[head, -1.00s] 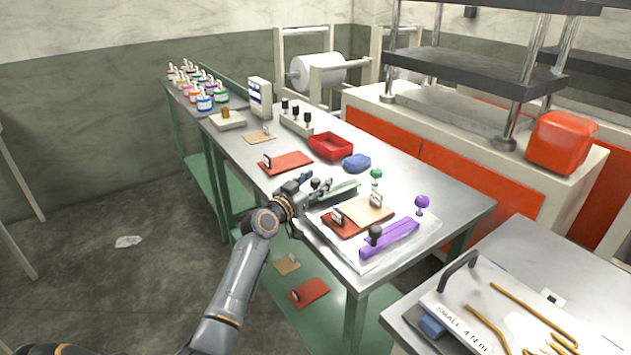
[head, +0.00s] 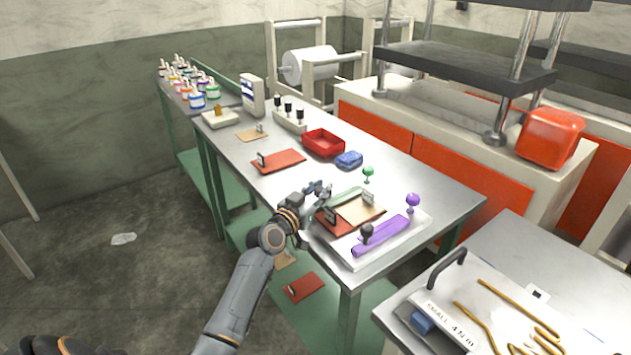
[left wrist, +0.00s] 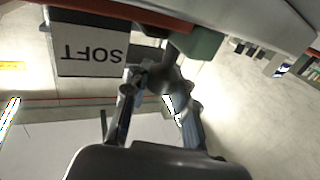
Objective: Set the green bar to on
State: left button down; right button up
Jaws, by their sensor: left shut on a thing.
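The green bar (head: 348,194) lies along the far left side of a white base plate (head: 355,262) on the steel bench. A green ball on a stem (head: 368,171) stands by its far right end. My left gripper (head: 320,190) is at the bar's near left end. In the left wrist view my left gripper (left wrist: 156,78) is shut on the bar's dark knob, with the green bar (left wrist: 204,44) just beyond it. The gripper hides part of the knob and the bar's near end. My right gripper is not in view.
A purple bar (head: 382,236) with a dark knob lies on the same plate. Between the bars are a red card (head: 334,227) and a tan card (head: 360,211) with upright tags. A SOFT tag (left wrist: 90,50) is close to my left gripper.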

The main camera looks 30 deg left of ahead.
pick_arm(q)
jog(key=shift+f, duration=0.1)
jog(key=c, duration=1.1)
grip_release()
jog(key=shift+s+a, duration=0.1)
jog(key=shift+a, duration=0.05)
jog(key=shift+o, duration=0.2)
jog(key=s, duration=1.2)
